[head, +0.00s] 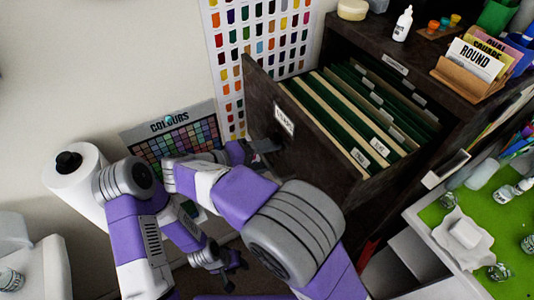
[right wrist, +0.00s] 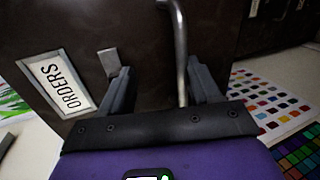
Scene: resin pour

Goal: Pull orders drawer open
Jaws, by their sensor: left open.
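The orders drawer (head: 330,150) is dark brown and stands pulled out of the cabinet, with green and cream hanging files showing inside. Its white label reads ORDERS in the right wrist view (right wrist: 62,84). A metal bar handle (right wrist: 181,50) stands on the drawer front. My right gripper (right wrist: 165,90) is at the drawer front, its fingers apart with the handle between them, nearer the right finger. In the head view, my right gripper (head: 264,146) is partly hidden behind my arm. My left gripper (head: 232,270) is open and empty, low and away from the drawer.
A paper roll (head: 75,172) stands at left. The cabinet top holds a white bottle (head: 402,24) and a card holder (head: 468,72). A green-topped bench (head: 455,262) is at right.

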